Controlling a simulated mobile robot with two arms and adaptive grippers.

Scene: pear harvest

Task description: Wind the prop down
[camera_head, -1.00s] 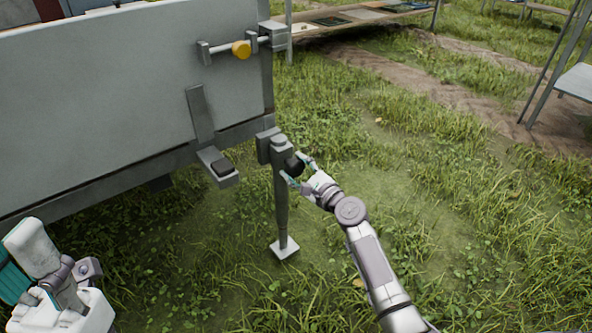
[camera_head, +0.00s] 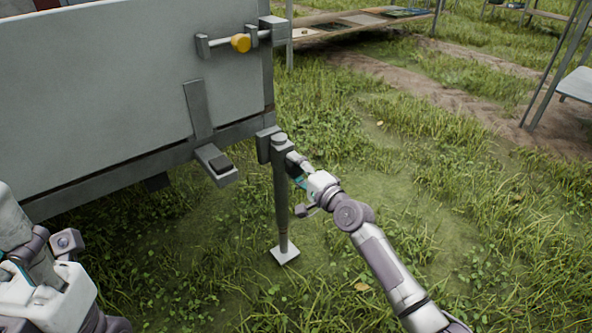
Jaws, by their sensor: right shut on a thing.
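The prop (camera_head: 282,195) is a grey upright post at the near corner of the grey trailer (camera_head: 120,90). Its square pale foot (camera_head: 285,256) rests on the grass. My right gripper (camera_head: 298,178) is at the right side of the prop's upper part, shut on the prop's crank handle. The gripper hides most of the handle, and a small dark grey piece (camera_head: 306,210) shows just below it. My left arm shows at the lower left edge, away from the prop, and its fingertips are out of the picture.
A yellow knob (camera_head: 241,43) sits on a latch bar high on the trailer's panel. A grey bracket (camera_head: 217,165) sticks out left of the prop. Low wooden benches (camera_head: 350,20) stand at the back. Grass to the right is open.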

